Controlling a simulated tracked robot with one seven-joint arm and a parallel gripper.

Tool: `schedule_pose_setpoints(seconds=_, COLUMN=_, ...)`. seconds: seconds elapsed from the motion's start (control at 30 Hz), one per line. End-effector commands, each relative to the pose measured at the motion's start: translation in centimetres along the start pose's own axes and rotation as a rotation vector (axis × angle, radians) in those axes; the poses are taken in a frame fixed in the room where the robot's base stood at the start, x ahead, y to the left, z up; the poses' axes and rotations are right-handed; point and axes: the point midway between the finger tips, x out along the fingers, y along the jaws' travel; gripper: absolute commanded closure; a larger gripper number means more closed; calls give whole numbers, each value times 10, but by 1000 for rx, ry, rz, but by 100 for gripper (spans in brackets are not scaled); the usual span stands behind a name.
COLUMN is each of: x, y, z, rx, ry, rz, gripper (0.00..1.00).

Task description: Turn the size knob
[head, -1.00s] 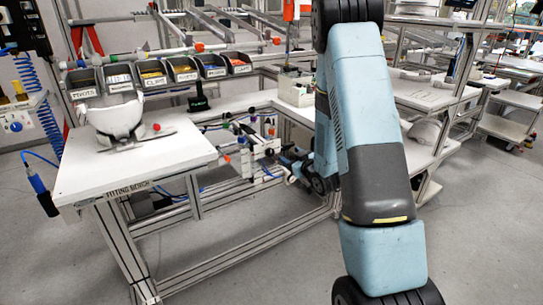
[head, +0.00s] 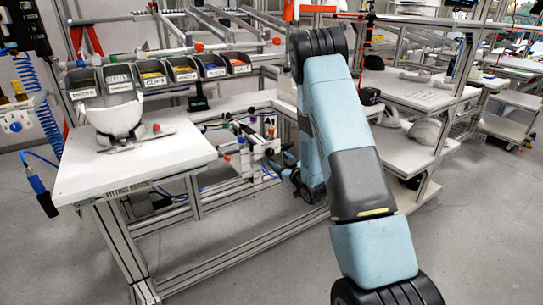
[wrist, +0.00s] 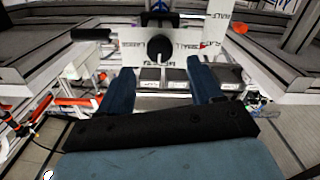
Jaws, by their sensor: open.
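In the wrist view a black round knob (wrist: 158,47) sits on a white panel (wrist: 222,32) with dark lettering around it, too small to read surely. My gripper (wrist: 162,82) shows in the wrist view with its two blue fingers spread apart and nothing between them. The knob appears beyond the fingertips, lined up with the gap between them and apart from both. In the head view my gripper is hidden, and I cannot make out the knob there.
In the head view a white helmet shell (head: 117,117) sits on the fitting bench (head: 75,178), with labelled bins (head: 153,78) behind it. Shelves (head: 420,92) stand right of my arm. Grey floor is clear in front. The wrist view shows rails and an orange-red part (wrist: 241,28).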

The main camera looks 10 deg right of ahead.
Motion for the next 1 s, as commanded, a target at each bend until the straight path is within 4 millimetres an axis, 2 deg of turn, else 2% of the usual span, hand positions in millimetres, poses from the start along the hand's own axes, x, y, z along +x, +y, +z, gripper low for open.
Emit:
schedule_pose_setpoints(seconds=0.2, x=37, y=-1, z=0, rx=-1, ry=2, rz=-1, gripper=35)
schedule_pose_setpoints(seconds=0.4, x=58, y=-1, z=0, rx=-1, ry=0, rz=-2, gripper=35)
schedule_pose_setpoints(seconds=0.83, x=64, y=-1, z=0, rx=0, ry=0, rz=-1, gripper=36)
schedule_pose_setpoints(seconds=1.0, x=64, y=-1, z=0, rx=0, ry=0, rz=-1, gripper=52)
